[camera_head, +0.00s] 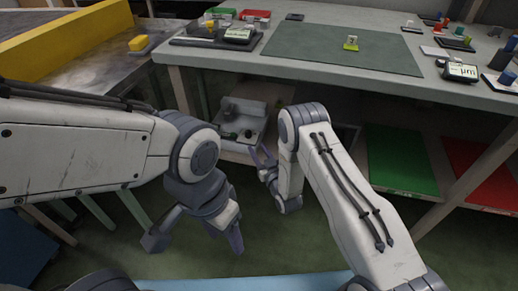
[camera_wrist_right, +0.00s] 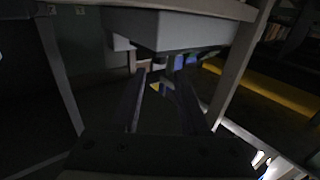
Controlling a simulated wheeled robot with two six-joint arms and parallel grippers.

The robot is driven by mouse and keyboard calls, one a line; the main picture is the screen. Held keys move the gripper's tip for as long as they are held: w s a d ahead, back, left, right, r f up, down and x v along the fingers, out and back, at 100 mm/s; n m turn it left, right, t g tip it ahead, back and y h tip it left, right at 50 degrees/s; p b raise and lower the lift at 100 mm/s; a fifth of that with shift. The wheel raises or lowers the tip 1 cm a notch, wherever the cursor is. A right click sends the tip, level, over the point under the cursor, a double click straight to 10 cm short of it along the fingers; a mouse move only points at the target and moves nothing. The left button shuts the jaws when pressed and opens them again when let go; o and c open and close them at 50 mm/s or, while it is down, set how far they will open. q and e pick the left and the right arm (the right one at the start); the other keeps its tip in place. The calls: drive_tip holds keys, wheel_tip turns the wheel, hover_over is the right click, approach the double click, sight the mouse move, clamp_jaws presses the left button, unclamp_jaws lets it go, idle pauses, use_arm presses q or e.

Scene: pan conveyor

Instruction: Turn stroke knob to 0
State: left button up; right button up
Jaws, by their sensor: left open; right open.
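A white box-shaped unit (camera_head: 252,122) with small dark knobs (camera_head: 240,132) sits under the table's edge in the head view. I cannot tell which of them is the stroke knob, and no markings are readable. My right gripper (camera_head: 262,165) is open just in front of and below this unit, partly hidden by its own arm. In the right wrist view the open fingers (camera_wrist_right: 163,100) point at the dim underside and front of a grey box (camera_wrist_right: 175,28), with small dark and blue parts beyond the fingertips. My left gripper (camera_head: 196,240) is open and empty, low over the floor.
A grey table (camera_head: 340,88) with a green mat (camera_head: 340,48) stands above the unit, with small items on it. Green (camera_head: 400,160) and red (camera_head: 480,172) panels lie on the lower shelf at right. A yellow-walled conveyor (camera_head: 70,42) is at upper left. Table legs flank the unit.

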sight(249, 136)
drive_tip(key=shift+s+d, duration=0.15)
drive_tip(key=shift+s, duration=0.2)
drive_tip(key=shift+o, duration=1.4)
drive_tip(key=w+a+m+h+b, duration=0.1)
drive_tip(key=w+h+b, duration=0.1)
drive_tip(key=b, duration=0.5)
drive_tip(key=w+a+m+h+b, duration=0.1)
drive_tip(key=w+b, duration=0.2)
drive_tip(key=b, duration=0.4)
drive_tip(key=w+a+m+t+h+b, duration=0.1)
drive_tip(key=w+h+b, duration=0.1)
drive_tip(key=b, duration=0.5)
drive_tip(key=shift+w+a+m+h, duration=0.3)
drive_tip(key=shift+w+m, duration=0.1)
drive_tip(key=shift+w, duration=0.3)
drive_tip(key=shift+w+r+b, duration=0.2)
drive_tip(key=shift+w+b, duration=0.2)
drive_tip(key=shift+w, duration=0.4)
clamp_jaws()
